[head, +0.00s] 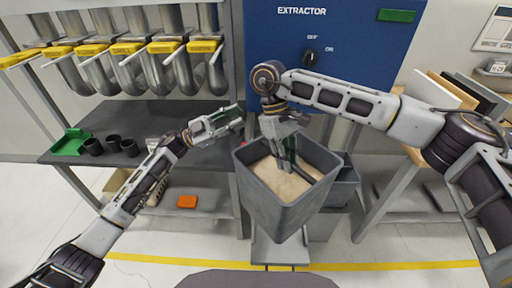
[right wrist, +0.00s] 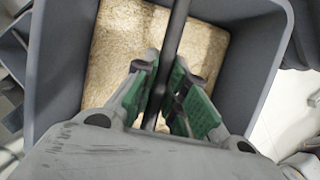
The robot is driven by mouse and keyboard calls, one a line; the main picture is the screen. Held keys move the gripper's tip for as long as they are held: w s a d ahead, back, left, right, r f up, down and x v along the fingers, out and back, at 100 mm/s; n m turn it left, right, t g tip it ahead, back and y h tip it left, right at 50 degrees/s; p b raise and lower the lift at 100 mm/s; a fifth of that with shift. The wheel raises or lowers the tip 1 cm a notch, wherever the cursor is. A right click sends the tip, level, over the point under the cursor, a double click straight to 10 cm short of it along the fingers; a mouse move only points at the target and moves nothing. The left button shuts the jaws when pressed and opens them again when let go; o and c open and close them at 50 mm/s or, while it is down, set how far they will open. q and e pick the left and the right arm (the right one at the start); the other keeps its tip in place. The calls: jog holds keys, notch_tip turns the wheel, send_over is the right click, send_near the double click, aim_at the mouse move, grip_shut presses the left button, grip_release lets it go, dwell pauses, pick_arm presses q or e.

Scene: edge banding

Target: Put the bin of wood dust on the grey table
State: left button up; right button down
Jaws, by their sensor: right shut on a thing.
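The grey bin (head: 277,212) hangs in front of the blue extractor, tilted a little, with pale wood dust (head: 285,181) inside. My right gripper (head: 287,145) reaches down into its opening from above. In the right wrist view its green-padded fingers (right wrist: 164,98) are shut on the bin's dark handle (right wrist: 172,45), with the dust behind. My left gripper (head: 232,121) is left of the bin, over the grey table (head: 131,111); its fingers point right towards the bin's rim, and I cannot tell how far apart they are.
A green tray (head: 70,143) and several dark cups (head: 113,143) stand at the table's left; its middle is mostly clear. Pipes with yellow gates (head: 126,48) hang above. Another grey bin (head: 343,184) is behind the held one. An orange block (head: 187,201) lies on the lower shelf.

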pick_arm(q)
jog(key=s+d+r+m+g+y, duration=0.15)
jog(key=r+m, duration=0.25)
jog(key=r, duration=0.4)
jog(key=s+a+r+m+g, duration=0.1)
jog(key=s+r+m+g, duration=0.15)
jog(key=r, duration=0.65)
pick_arm(e)
jog(key=shift+r, duration=0.1)
pick_arm(q)
jog(key=s+d+r+m+y, duration=0.6)
jog(key=s+r+y, duration=0.4)
jog(key=s, duration=0.4)
jog(key=shift+s+d+f+n+y, duration=0.15)
jog(key=shift+f+n+y, duration=1.3)
jog(key=shift+f, duration=2.2)
jog(key=shift+s+d+f+n+y, duration=0.15)
jog(key=shift+f+n+y, duration=0.65)
jog(key=shift+f+y, duration=2.15)
jog(key=shift+s+d+f+n+y, duration=0.15)
jog(key=shift+f+n+y, duration=0.95)
jog(key=shift+f, duration=3.25)
